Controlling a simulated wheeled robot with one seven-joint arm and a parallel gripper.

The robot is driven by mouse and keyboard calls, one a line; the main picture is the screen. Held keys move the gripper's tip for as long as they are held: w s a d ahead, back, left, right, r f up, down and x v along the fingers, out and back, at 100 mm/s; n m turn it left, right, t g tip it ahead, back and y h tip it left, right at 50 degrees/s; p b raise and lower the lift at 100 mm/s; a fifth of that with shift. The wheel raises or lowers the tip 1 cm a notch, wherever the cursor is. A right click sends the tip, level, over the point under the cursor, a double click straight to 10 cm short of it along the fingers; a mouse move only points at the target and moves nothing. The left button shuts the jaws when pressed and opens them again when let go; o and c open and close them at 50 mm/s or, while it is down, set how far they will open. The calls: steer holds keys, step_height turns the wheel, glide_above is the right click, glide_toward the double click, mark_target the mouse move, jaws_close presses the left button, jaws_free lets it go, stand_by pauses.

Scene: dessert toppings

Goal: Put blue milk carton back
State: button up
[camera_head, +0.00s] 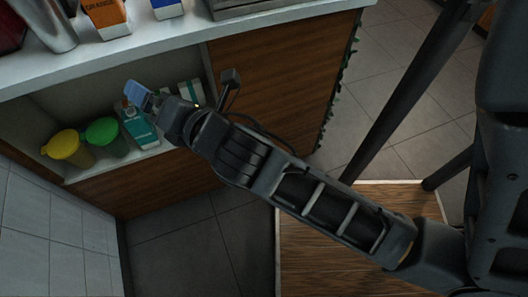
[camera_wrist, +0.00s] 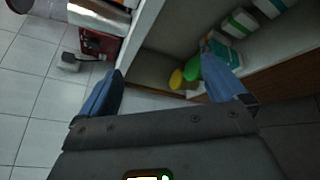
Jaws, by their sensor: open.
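A white-and-blue carton (camera_head: 168,8), which looks like the blue milk carton, stands on the white counter (camera_head: 110,55), cut off by the top edge of the head view. I cannot make it out in the wrist view. My gripper (camera_head: 142,97) is at the open shelf below the counter, in front of a teal-and-white carton (camera_head: 143,130). In the wrist view, the two blue fingers of my gripper (camera_wrist: 165,80) are wide apart with nothing between them. The right finger overlaps the teal carton (camera_wrist: 217,50) in that view; I cannot tell whether they touch.
A yellow-lidded container (camera_head: 64,146) and a green-lidded one (camera_head: 104,132) stand on the shelf left of the teal carton. More white-and-green cartons (camera_wrist: 239,22) stand further along. An orange carton (camera_head: 106,16) and a metal cylinder (camera_head: 48,22) are on the counter. Tiled floor (camera_head: 385,65) lies right.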

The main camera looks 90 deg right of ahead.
steer(key=s+a+f+m+t+y, duration=0.25)
steer(key=s+a+m+y, duration=0.55)
steer(key=a, duration=0.5)
steer(key=s+a+r+m+y, duration=0.1)
steer(key=s+m+y, duration=0.1)
steer(key=s+m, duration=0.7)
steer(key=shift+s+r, duration=0.25)
steer(key=shift+s, duration=0.45)
